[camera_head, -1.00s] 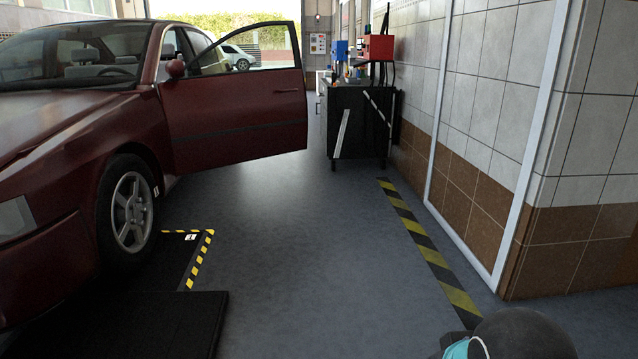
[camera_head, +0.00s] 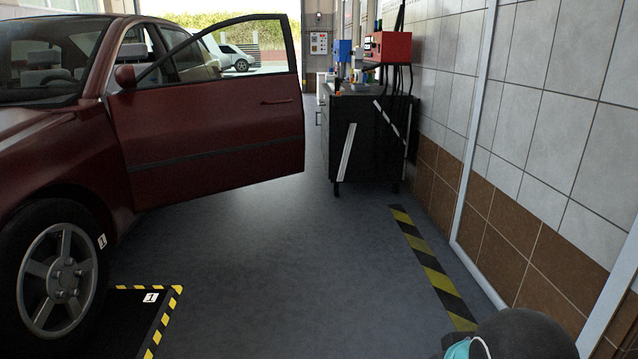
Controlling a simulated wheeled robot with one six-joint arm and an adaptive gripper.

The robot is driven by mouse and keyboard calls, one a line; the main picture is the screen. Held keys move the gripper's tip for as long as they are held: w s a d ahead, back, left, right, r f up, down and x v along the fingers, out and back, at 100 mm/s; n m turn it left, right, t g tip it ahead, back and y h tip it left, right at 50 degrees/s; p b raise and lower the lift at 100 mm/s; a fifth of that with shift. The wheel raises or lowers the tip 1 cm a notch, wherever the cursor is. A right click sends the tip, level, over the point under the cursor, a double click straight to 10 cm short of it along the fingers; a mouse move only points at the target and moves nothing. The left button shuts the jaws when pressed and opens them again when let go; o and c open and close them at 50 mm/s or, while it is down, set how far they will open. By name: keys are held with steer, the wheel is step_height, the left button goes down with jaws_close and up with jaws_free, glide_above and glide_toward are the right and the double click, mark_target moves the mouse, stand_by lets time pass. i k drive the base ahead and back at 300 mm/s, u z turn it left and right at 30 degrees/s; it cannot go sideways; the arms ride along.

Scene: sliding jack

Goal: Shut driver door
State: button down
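The driver door (camera_head: 215,125) of the dark red car (camera_head: 55,150) stands wide open, swung out from the car body at the left and middle of the view. Its window frame, side mirror (camera_head: 126,76) and outer handle (camera_head: 277,101) show. The door hangs clear of the floor with nothing touching it. My gripper is not in view.
A black workbench (camera_head: 365,135) with a red box (camera_head: 387,46) stands right of the door against the tiled wall (camera_head: 530,120). A yellow-black stripe (camera_head: 430,262) runs along the floor. A black platform (camera_head: 125,310) lies by the front wheel. The floor (camera_head: 270,270) between is clear.

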mark_target(181, 142)
steer(key=i, duration=4.45)
steer(key=u, duration=0.25)
